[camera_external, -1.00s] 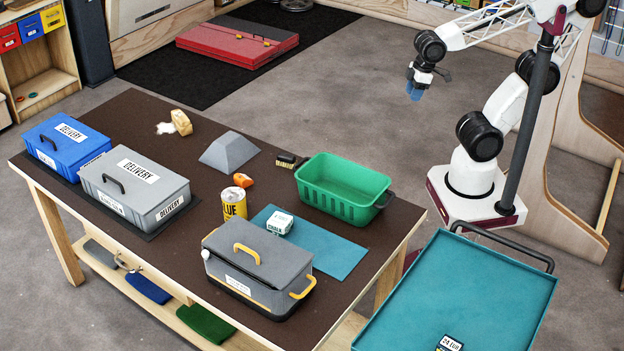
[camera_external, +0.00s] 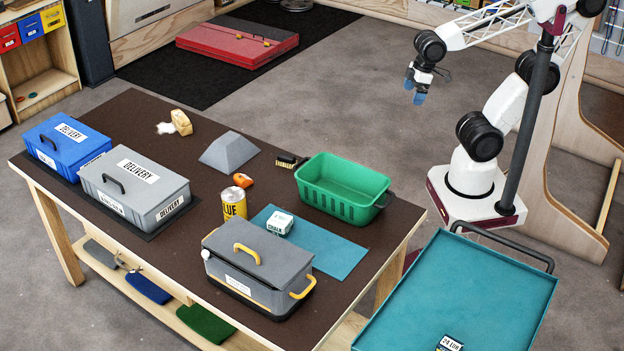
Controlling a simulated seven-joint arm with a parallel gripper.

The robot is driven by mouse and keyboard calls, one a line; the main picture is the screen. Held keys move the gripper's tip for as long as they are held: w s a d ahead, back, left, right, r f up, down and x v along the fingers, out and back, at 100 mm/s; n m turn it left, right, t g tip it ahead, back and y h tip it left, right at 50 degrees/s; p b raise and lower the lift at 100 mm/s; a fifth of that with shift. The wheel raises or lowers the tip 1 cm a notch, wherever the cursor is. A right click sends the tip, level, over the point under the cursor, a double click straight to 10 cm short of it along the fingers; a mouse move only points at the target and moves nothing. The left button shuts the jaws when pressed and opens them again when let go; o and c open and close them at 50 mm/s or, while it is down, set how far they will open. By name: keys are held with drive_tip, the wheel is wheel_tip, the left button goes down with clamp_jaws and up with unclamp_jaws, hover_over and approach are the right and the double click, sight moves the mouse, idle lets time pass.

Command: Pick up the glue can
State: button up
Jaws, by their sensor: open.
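The glue can (camera_external: 233,204) is a yellow cylinder with a metal top and dark lettering. It stands upright on the brown table (camera_external: 150,108), behind the grey box with yellow handles. An orange object (camera_external: 243,180) lies just behind it. My gripper (camera_external: 414,92) has blue fingertips and hangs in the air beyond the table's far right side, well apart from the can. Its fingers are open with nothing between them.
The grey lidded box (camera_external: 258,268) stands close in front of the can. A chalk block (camera_external: 278,223) on a teal mat (camera_external: 335,254), a green basket (camera_external: 343,187), a brush (camera_external: 287,160) and a grey wedge (camera_external: 228,152) stand nearby. Two delivery boxes (camera_external: 68,143) (camera_external: 135,190) are at left.

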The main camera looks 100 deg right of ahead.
drive_tip(key=shift+w+v, duration=0.6)
drive_tip(key=shift+v, duration=2)
drive_tip(key=w+a+r+n+t+y, duration=0.1)
drive_tip(key=w+a+t, duration=0.15)
drive_tip(key=w, duration=0.85)
drive_tip(key=w+a+r+t, duration=0.1)
drive_tip(key=w+a+r, duration=0.15)
drive_tip(key=w, duration=0.75)
drive_tip(key=w+a+r+n+t+y, duration=0.1)
drive_tip(key=w+a+t, duration=0.15)
drive_tip(key=w, duration=0.85)
drive_tip(key=w+a+f+t, duration=0.2)
drive_tip(key=w+a, duration=0.1)
drive_tip(key=w, duration=0.6)
drive_tip(key=w+a+f+t, duration=0.1)
drive_tip(key=w+a, duration=0.1)
drive_tip(key=w, duration=0.6)
drive_tip(key=w+a+f+t, duration=0.2)
drive_tip(key=w+a, duration=0.1)
drive_tip(key=w, duration=0.6)
approach(235, 194)
drive_tip(key=w, duration=0.3)
drive_tip(key=shift+s+a+f+m+h, duration=0.15)
drive_tip(key=shift+a+f+m+h, duration=0.15)
drive_tip(key=shift+f+m, duration=0.1)
drive_tip(key=shift+x, duration=1.3)
drive_tip(key=shift+f, duration=0.15)
